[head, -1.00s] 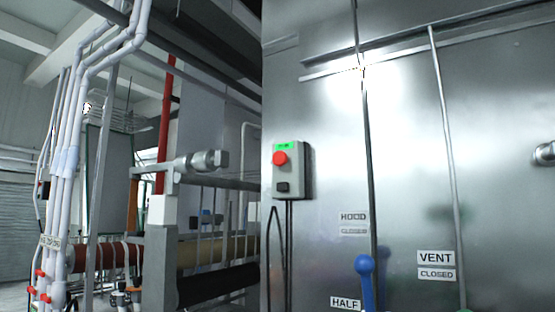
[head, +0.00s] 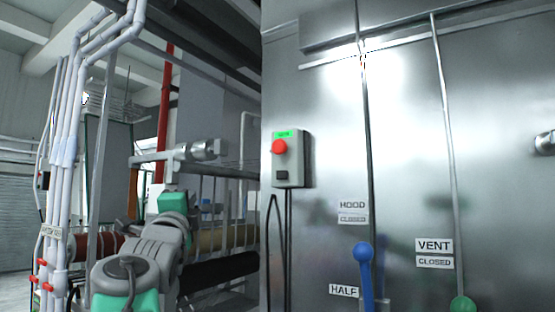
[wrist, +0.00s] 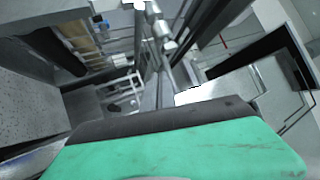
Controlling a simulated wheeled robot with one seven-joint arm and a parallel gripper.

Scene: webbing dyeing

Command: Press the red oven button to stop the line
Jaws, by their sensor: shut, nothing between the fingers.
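The red button (head: 279,147) is a round mushroom head on a grey control box (head: 291,172) fixed to the steel oven wall, near its left edge. Part of my arm, grey and green, shows at lower left in the head view, apart from the box. In the wrist view my gripper (wrist: 170,125) appears as a green block with a dark front edge. It is shut and empty. The button cannot be made out in the wrist view.
A blue-knobbed lever (head: 364,262) by the HOOD and HALF labels and a green knob (head: 463,305) below the VENT label (head: 434,245) stand right of the box. White pipes (head: 72,130) and a roller frame (head: 215,255) are at left. The wall around the box is flat.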

